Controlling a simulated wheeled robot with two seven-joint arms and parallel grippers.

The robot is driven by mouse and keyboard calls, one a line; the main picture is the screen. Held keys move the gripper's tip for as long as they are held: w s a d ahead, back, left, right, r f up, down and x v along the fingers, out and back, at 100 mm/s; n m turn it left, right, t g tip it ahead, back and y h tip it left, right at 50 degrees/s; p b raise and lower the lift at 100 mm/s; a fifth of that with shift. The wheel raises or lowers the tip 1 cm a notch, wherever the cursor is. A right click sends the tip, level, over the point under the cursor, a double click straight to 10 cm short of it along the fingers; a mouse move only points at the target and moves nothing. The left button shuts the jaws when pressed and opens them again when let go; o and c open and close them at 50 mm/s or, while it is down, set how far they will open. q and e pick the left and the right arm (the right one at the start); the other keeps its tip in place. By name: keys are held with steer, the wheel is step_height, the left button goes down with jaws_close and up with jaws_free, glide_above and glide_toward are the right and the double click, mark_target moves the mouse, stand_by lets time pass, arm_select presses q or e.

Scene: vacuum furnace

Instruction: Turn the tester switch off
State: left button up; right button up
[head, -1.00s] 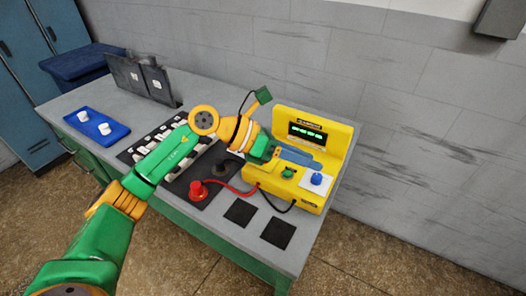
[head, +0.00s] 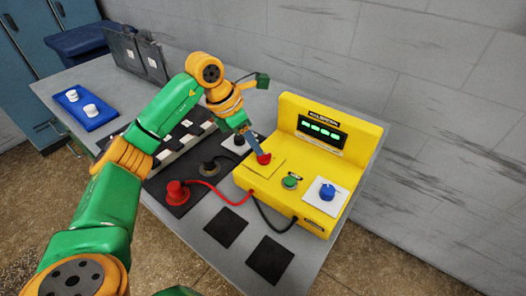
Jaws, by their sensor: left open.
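The yellow tester (head: 270,184) stands at the right end of the grey bench, with green digits lit on its display (head: 319,130). Its front carries a round green button (head: 290,181), a blue knob (head: 327,192) on a white plate, and a red part (head: 264,158) at the upper left. I cannot tell which of these is the switch, or its setting. My left gripper (head: 257,149) is open, pointing down with its fingers just above or against the red part. Contact is unclear, and the fingers partly hide that area. My right gripper is out of view.
A red plug (head: 175,193) and a dark plug (head: 210,168) stand on a black mat, their leads running to the tester. Two black pads (head: 226,227) lie in front. A blue tray (head: 85,111) with white pieces is at the left. A grey wall is behind.

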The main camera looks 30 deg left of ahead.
mark_target(264, 155)
arm_select(q)
steer(key=x, duration=0.5)
steer(key=shift+w+p, duration=0.15)
steer(key=shift+p, duration=0.25)
jaws_close()
steer(key=shift+n, duration=0.3)
steer(key=n, duration=0.1)
steer(key=n+y, duration=0.1)
steer(key=n, duration=0.1)
steer(key=n+t+y+b, duration=0.1)
steer(key=shift+d+n, duration=0.25)
steer(key=shift+n, duration=0.05)
steer(key=n+y+b, duration=0.1)
steer(key=n, duration=0.2)
steer(key=shift+d+n, duration=0.15)
steer(key=shift+n, duration=0.15)
steer(key=shift+d+r+n+y+b, duration=0.1)
steer(key=shift+n+y+b, duration=0.55)
steer(key=shift+n, duration=0.85)
